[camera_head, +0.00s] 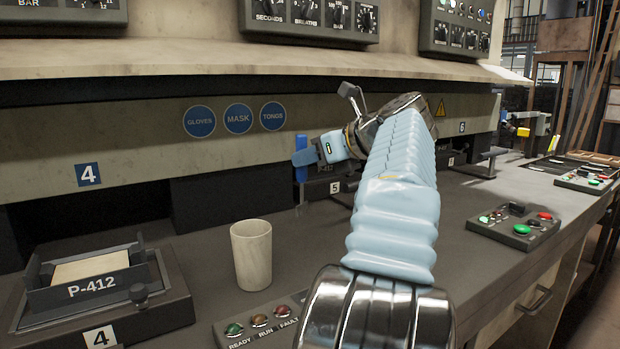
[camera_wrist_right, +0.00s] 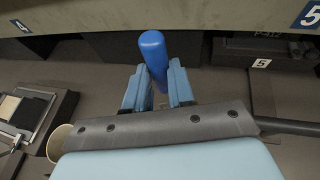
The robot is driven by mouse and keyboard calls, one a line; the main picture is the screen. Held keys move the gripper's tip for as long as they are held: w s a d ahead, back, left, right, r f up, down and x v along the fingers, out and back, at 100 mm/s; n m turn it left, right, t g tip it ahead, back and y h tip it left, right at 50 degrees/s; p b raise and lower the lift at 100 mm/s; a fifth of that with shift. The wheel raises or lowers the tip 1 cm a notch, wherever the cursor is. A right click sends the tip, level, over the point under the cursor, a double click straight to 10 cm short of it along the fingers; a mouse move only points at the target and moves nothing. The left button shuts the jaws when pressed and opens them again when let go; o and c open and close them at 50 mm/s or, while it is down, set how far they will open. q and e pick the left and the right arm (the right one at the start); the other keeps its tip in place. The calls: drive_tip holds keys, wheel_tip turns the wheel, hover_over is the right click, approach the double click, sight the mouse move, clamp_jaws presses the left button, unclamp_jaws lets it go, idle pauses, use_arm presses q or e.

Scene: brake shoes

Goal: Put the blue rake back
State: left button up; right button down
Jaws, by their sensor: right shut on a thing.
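The blue rake shows as a blue upright handle (camera_head: 301,158) beside my right gripper (camera_head: 306,157) in the head view. In the right wrist view the blue handle (camera_wrist_right: 154,52) stands between the two light-blue fingers of my right gripper (camera_wrist_right: 160,88), which is shut on it. The rest of the rake is hidden or hard to make out; a thin dark rod shows below the handle in the head view. My left gripper is not in view.
A beige cup (camera_head: 251,256) stands on the bench, left of my right arm. A P-412 tray (camera_head: 95,288) sits at the left. Button panels (camera_head: 262,322) and (camera_head: 513,226) line the front edge. A wall panel with blue signs (camera_head: 238,119) runs behind.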

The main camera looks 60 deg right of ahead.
drive_tip(key=shift+w+d+f+b, duration=0.1)
drive_tip(key=shift+d+f+b, duration=0.15)
drive_tip(key=shift+f, duration=0.75)
drive_tip(key=shift+w+d+f+b, duration=0.1)
drive_tip(key=shift+f+b, duration=0.15)
drive_tip(key=shift+f, duration=0.75)
drive_tip(key=shift+f, duration=0.2)
drive_tip(key=c, duration=1)
unclamp_jaws()
drive_tip(key=shift+o, duration=0.2)
drive_tip(key=shift+r, duration=0.1)
drive_tip(key=p+v, duration=0.1)
drive_tip(key=v, duration=1.1)
drive_tip(key=shift+r, duration=0.15)
